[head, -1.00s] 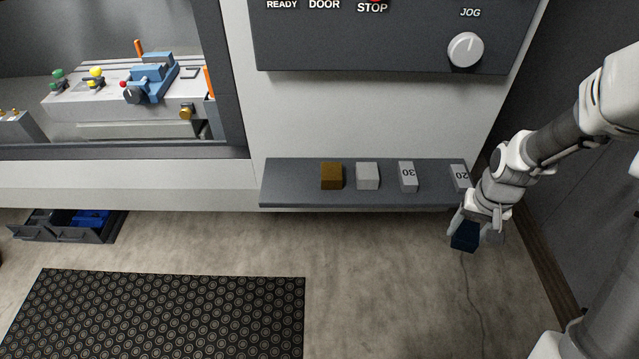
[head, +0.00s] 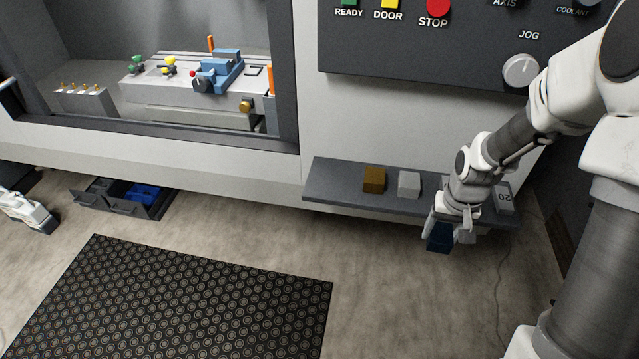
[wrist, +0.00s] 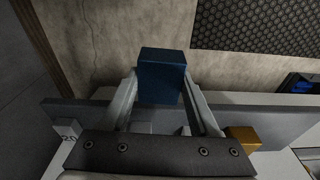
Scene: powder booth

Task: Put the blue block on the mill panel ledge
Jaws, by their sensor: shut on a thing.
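The dark blue block (head: 438,241) is held in my gripper (head: 446,224), low at the front edge of the mill panel ledge (head: 335,183). In the wrist view the blue block (wrist: 161,62) sits between the two fingertips (wrist: 160,88), with floor behind it. The ledge (wrist: 75,112) crosses the wrist view nearer the camera than the block. The block appears out in front of the ledge, not resting on it. My wrist covers part of the ledge's right half in the head view.
On the ledge stand a brown-gold block (head: 374,179), a light grey block (head: 409,183) and a block marked 20 (head: 504,197). The block marked 30 is hidden behind my wrist. The ledge's left end is bare.

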